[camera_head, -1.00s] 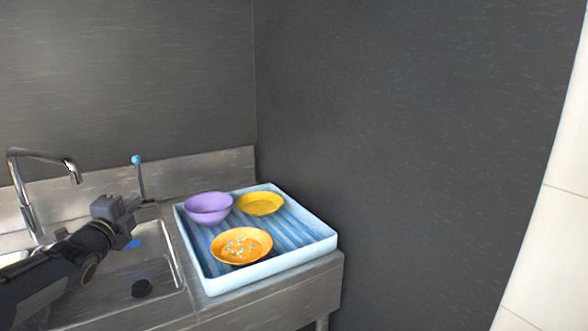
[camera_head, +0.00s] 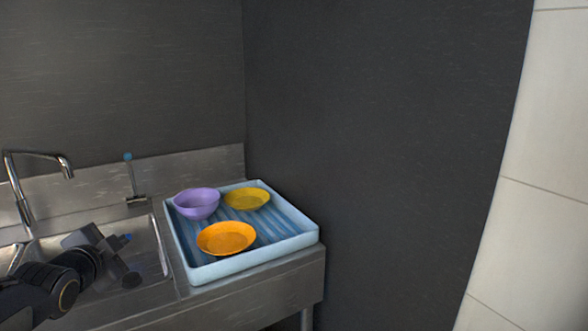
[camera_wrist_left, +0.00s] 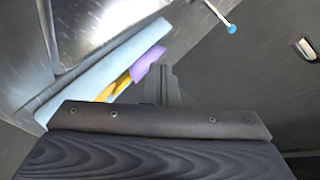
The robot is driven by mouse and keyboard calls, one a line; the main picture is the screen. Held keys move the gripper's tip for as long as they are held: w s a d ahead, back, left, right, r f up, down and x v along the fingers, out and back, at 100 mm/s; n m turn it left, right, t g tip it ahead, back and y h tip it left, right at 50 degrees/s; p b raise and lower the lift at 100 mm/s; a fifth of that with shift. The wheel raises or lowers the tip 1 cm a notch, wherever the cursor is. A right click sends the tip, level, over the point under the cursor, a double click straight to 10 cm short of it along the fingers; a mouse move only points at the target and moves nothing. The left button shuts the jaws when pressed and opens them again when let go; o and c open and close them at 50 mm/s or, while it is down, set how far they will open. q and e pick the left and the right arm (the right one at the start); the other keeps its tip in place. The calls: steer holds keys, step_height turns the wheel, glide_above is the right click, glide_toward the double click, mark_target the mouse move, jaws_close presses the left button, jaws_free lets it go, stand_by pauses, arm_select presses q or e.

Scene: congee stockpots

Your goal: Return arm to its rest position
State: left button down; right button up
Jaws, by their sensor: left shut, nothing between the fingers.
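My left arm comes in from the lower left of the head view. Its gripper (camera_head: 118,262) is over the sink, left of the blue tray, and is shut with nothing in it. In the left wrist view the shut fingers (camera_wrist_left: 161,84) show in the middle, apart from the tray and dishes behind them. My right gripper is in neither view.
A light blue tray (camera_head: 290,246) on the steel counter holds a purple bowl (camera_head: 197,204), a yellow dish (camera_head: 247,199) and an orange dish (camera_head: 226,238). A faucet (camera_head: 40,155) and a blue-tipped lever (camera_head: 131,175) stand behind the sink (camera_head: 152,245). A dark wall rises right of the tray.

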arm_select(q)
steer(key=s+d+f+n+g+h, duration=0.25)
steer(key=s+d+f+n, duration=0.2)
steer(key=s, duration=0.55)
steer(key=s+d+f+n+g+h, duration=0.1)
steer(key=s+d+f+n+g, duration=0.2)
steer(key=s+d+f, duration=0.45)
steer(key=s+d+f+n+g+h, duration=0.2)
steer(key=s+d+f+n+g, duration=0.15)
steer(key=s, duration=0.85)
step_height(320, 180, up, 15)
steer(key=p, duration=1.5)
steer(key=shift+a+n, duration=0.25)
steer(key=shift+n, duration=0.15)
steer(key=shift+y, duration=0.25)
